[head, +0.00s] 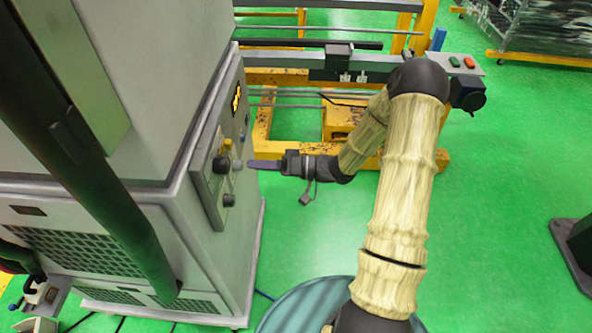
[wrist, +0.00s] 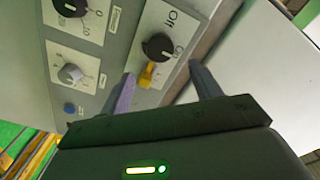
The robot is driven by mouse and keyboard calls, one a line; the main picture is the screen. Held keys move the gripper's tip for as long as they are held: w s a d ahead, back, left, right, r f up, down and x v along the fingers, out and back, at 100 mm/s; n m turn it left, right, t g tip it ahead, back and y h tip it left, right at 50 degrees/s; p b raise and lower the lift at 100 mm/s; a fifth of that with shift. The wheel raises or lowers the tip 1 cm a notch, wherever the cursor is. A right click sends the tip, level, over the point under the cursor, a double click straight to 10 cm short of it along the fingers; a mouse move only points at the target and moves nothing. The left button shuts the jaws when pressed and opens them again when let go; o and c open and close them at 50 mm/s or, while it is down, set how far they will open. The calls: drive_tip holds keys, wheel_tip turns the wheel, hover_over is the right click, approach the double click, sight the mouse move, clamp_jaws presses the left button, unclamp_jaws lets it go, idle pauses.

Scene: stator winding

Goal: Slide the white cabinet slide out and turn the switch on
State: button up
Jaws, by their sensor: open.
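The grey-white cabinet (head: 105,210) stands at the left in the head view, with a control panel (head: 212,185) on its side. In the wrist view a black rotary switch (wrist: 158,47) sits on a light plate marked Off and On, with a yellow piece (wrist: 147,75) just below it. My gripper (head: 250,164) points left at the panel. In the wrist view its open fingers (wrist: 163,85) lie either side of the yellow piece in the picture, with nothing held. I cannot tell whether they touch the panel. I cannot make out a separate slide.
Other knobs (wrist: 70,74) and a blue button (wrist: 69,108) share the panel. A yellow-and-grey machine frame (head: 300,75) stands behind my arm. A round teal surface (head: 308,306) is at the bottom. Green floor (head: 510,140) is open at the right.

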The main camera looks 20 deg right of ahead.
drive_tip(key=b+v, duration=0.2)
drive_tip(key=v, duration=0.7)
drive_tip(key=shift+d, duration=0.15)
drive_tip(key=w+t+h, duration=0.3)
drive_tip(key=w+h, duration=0.3)
drive_tip(key=h, duration=0.1)
drive_tip(key=s+m+g+h, duration=0.1)
drive_tip(key=s+g+h, duration=0.2)
drive_tip(key=s, duration=0.6)
drive_tip(key=s+a+r+m+g+h, duration=0.1)
drive_tip(key=s+m+g+h, duration=0.1)
drive_tip(key=s+h, duration=0.5)
drive_tip(key=s+g, duration=0.1)
drive_tip(key=s, duration=0.2)
drive_tip(key=shift+a+r+m+g, duration=0.3)
drive_tip(key=shift+r, duration=0.05)
